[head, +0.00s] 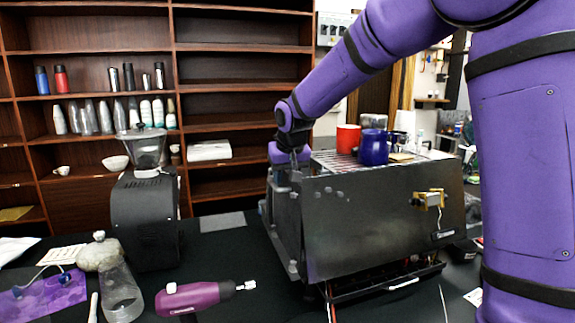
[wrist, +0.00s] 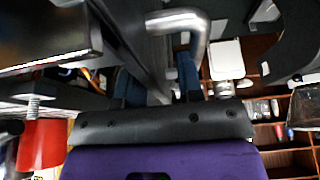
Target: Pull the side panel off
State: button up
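The brewer (head: 285,225) is a dark metal machine standing on the black table. Its side panel (head: 385,215) is a large grey plate facing me, scuffed near the top left, with a small brass-coloured part near its right end. The panel looks seated on the machine. My gripper (head: 290,158) points down at the brewer's top left corner, beside the panel's left end. In the wrist view my gripper (wrist: 158,88) has its two dark fingers apart, with a grey metal edge and a bent metal tube (wrist: 190,25) showing between and beyond them. Contact is unclear.
A red cup (head: 348,138) and a blue cup (head: 373,148) stand on the brewer's top. An open drawer-like tray (head: 385,283) sticks out below the panel.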

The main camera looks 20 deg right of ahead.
jog(key=shift+w+f, duration=0.1)
jog(key=shift+f, duration=0.25)
grip_shut()
dwell(1.3)
